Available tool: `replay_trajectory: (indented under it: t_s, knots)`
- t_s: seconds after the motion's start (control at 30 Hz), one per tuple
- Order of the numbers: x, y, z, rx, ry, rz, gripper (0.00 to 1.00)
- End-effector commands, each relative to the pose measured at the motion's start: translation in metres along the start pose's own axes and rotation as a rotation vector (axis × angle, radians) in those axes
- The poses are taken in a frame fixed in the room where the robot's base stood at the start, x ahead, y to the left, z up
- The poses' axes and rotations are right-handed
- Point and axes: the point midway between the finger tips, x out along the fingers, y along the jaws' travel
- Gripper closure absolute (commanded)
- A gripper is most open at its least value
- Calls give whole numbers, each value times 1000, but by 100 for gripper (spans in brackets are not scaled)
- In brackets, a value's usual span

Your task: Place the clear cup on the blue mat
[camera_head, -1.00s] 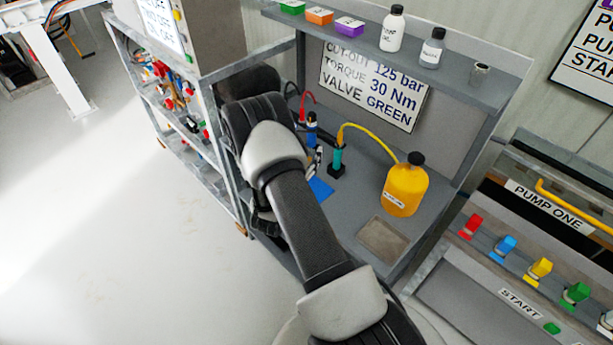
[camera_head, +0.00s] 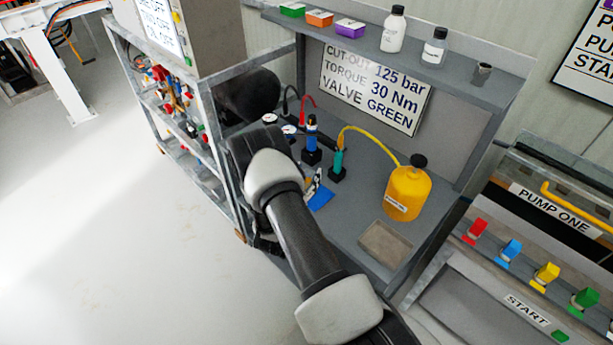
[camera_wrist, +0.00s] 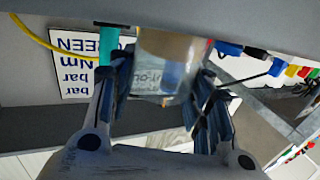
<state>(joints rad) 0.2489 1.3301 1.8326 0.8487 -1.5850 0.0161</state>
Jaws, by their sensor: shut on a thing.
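The clear cup (camera_wrist: 172,62) is between the fingers of my gripper (camera_wrist: 163,82) in the wrist view. The gripper is shut on it, and the sign's lettering shows through its see-through wall. The blue mat (camera_head: 321,197) lies on the grey bench in the head view, partly hidden by my arm. In the head view my arm hides the cup and most of the gripper. I cannot tell how high the cup is above the bench.
A green-teal cylinder (camera_head: 338,162) and a blue one (camera_head: 311,135) stand behind the mat. A yellow jug (camera_head: 407,190) with a yellow hose and a grey tray (camera_head: 385,244) are to the right. A shelf (camera_head: 440,70) with bottles overhangs the bench (camera_head: 350,222).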

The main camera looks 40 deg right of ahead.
Motion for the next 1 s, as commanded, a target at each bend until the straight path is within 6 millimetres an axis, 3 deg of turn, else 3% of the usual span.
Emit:
replay_trajectory:
  t_s: [0.03,0.07,0.33,0.73,0.87,1.0]
  knots:
    - [0,0,3,0,0,0,83]
    - [0,0,2,0,-1,0,52]
    - [0,0,2,0,-1,0,34]
    - [0,0,-3,0,-1,0,34]
    - [-19,-1,-2,-2,-3,-4,34]
    - [-50,-2,-2,-5,-4,-6,34]
